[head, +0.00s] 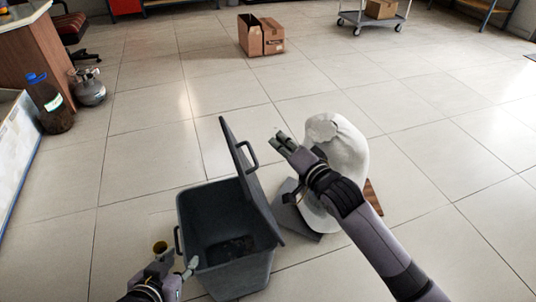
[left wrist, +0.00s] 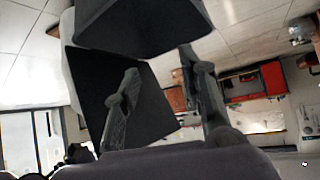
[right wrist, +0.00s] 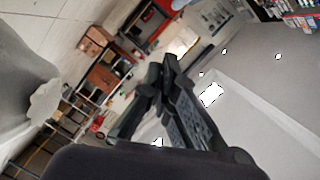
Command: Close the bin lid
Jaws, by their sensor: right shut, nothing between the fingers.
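The dark grey bin (head: 216,222) stands on the floor, open at the top, with dark contents at the bottom. Its lid (head: 240,165) stands raised and steeply tilted along the bin's right side, with a handle on its outer face. My right gripper (head: 281,142) is shut and empty, to the right of the lid's upper part; its closed fingers show in the right wrist view (right wrist: 165,72). My left gripper (head: 176,257) is open beside the bin's left wall, near a side handle. In the left wrist view its fingers (left wrist: 160,78) are apart, with dark bin surfaces behind them.
A white sack (head: 345,155) stands right of the lid, beneath my right forearm. A grey slab (head: 300,222) lies by the bin. Cardboard boxes (head: 261,38) and a cart (head: 372,20) stand farther back. A bottle (head: 50,105) and gas cylinder (head: 89,88) are left. Open floor lies beyond the bin.

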